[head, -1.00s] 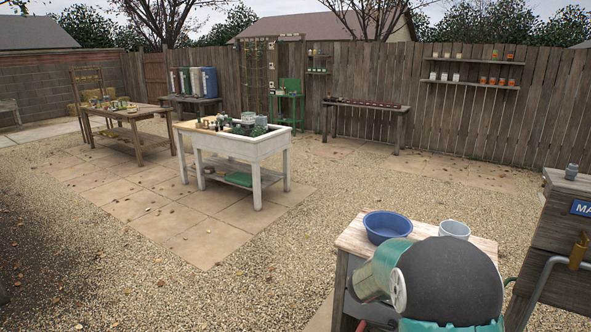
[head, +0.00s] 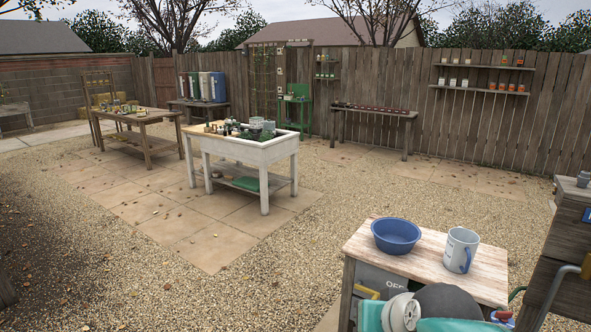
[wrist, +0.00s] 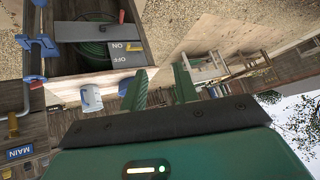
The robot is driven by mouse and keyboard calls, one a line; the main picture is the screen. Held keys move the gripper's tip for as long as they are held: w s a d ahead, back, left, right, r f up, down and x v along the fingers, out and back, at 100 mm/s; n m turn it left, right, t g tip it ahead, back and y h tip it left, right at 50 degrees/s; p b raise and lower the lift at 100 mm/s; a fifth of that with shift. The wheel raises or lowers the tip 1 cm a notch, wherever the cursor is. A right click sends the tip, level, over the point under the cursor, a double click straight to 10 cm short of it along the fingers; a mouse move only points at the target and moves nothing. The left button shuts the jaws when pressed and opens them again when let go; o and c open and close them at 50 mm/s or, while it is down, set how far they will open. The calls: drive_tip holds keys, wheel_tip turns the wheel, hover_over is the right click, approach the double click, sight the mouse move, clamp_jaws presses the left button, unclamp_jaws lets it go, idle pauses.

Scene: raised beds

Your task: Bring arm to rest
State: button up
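My gripper (wrist: 161,85) shows in the wrist view with its two green fingers apart and nothing between them. In the head view only rounded teal, white and dark parts of my arm show at the bottom edge, low in front of a small wooden table (head: 352,249); the fingers are hidden there.
A wooden cabinet (head: 566,240) stands close at the right. Under the small table is a grey panel marked OFF (head: 381,283). A white potting bench (head: 263,155) and a wooden workbench (head: 155,146) stand farther off. Open gravel (head: 120,285) lies to the left.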

drive_tip(key=s+d+f+g+h, duration=0.1)
drive_tip(key=s+d+f+g, duration=0.1)
drive_tip(key=s, duration=0.8)
drive_tip(key=shift+f+n+g, duration=0.3)
drive_tip(key=shift+f+n, duration=0.05)
drive_tip(key=shift+n, duration=0.05)
drive_tip(key=shift+d, duration=0.25)
